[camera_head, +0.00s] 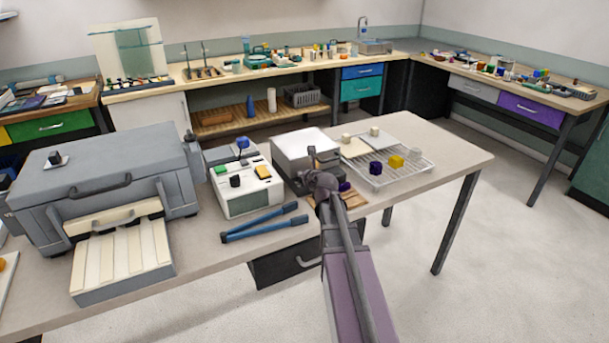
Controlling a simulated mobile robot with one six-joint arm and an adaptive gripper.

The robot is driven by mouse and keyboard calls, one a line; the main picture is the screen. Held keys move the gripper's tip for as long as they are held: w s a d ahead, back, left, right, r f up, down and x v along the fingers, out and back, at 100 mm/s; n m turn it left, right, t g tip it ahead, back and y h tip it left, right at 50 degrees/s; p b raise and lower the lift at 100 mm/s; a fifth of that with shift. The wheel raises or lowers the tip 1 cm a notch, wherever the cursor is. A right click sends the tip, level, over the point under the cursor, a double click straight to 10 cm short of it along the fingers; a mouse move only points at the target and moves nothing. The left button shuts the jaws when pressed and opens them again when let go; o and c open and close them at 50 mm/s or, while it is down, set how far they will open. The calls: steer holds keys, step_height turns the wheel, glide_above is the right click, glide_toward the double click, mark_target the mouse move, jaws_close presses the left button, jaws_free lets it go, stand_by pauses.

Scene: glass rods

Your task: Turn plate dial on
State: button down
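A low hot-plate-like device (303,143) with a pale flat top and dark front stands on the near bench. My gripper (322,160) is at its front right side, at the far end of my arm. The gripper and wrist cover much of the device's front, so I cannot make out the plate dial or its setting. The fingers are small and dark against the dark front. I cannot tell whether they are open or shut, or whether they touch anything.
Left of the plate is a white control box (248,190) with coloured knobs, with blue-handled tongs (262,222) before it. A large grey machine (110,175) fills the left. Right is a wire rack (385,172) with small cubes. The bench's right end (455,160) is clear.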

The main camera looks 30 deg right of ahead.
stand_by(0.3)
steer(key=c, duration=1)
jaws_free()
steer(key=shift+o, duration=0.2)
steer(key=shift+d+n+y, duration=0.25)
steer(key=shift+n+y, duration=0.75)
steer(key=shift+y, duration=0.2)
